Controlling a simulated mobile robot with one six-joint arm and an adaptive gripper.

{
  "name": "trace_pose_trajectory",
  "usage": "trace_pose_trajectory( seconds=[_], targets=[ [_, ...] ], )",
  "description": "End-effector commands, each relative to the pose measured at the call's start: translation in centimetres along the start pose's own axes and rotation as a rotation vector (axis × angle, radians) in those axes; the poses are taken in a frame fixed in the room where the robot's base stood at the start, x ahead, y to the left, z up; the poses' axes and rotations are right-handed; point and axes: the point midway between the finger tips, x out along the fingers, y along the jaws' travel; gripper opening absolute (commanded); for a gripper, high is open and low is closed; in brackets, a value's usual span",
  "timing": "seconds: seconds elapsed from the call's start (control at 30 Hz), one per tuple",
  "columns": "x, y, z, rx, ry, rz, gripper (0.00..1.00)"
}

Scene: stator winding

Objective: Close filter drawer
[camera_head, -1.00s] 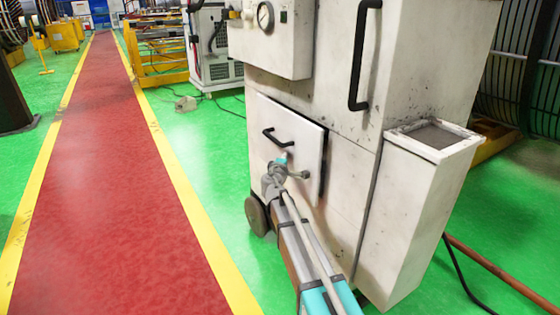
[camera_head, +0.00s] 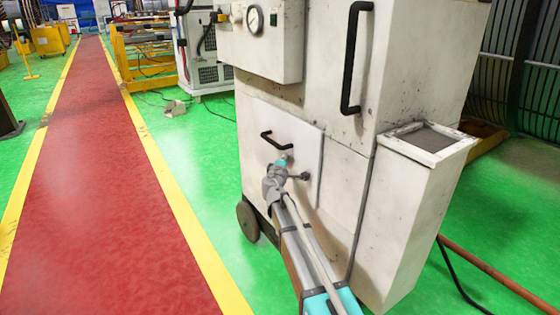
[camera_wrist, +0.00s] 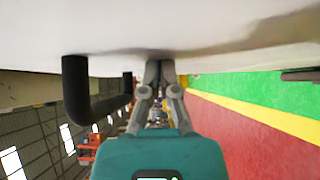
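The filter drawer (camera_head: 302,139) is the white front panel low on the white machine, with a black bar handle (camera_head: 279,140). In the head view its front now looks about flush with the machine's face. My gripper (camera_head: 283,163) is at the drawer front, just below the handle, and does not hold the handle. In the wrist view the drawer front (camera_wrist: 220,25) fills the top, the black handle (camera_wrist: 90,95) is at the left, and my gripper's fingertips (camera_wrist: 160,62) are together against or very near the panel. Nothing shows between them.
The machine has a gauge (camera_head: 255,18), a tall upper handle (camera_head: 352,58) and a side box (camera_head: 418,190) at its right. A wheel (camera_head: 248,220) shows at its lower left. The red walkway (camera_head: 90,190) at the left is clear.

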Motion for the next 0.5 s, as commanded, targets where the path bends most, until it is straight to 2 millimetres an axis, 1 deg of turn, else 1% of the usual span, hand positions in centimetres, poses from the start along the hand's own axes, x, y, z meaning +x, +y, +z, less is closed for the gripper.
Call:
trace_pose_trajectory(
  seconds=[0.03,0.07,0.27,0.43,0.5],
  targets=[
    [0.4,0.1,0.2,-0.002,-0.009,0.001,0.00],
    [0.3,0.1,0.1,-0.002,-0.008,0.001,0.00],
    [-0.8,0.1,-1.1,-0.001,-0.004,0.001,0.00],
    [-2.3,0.1,-2.6,0.000,-0.002,0.002,0.00],
    [-4.0,0.1,-2.4,0.000,-0.002,0.002,0.00]
  ],
)
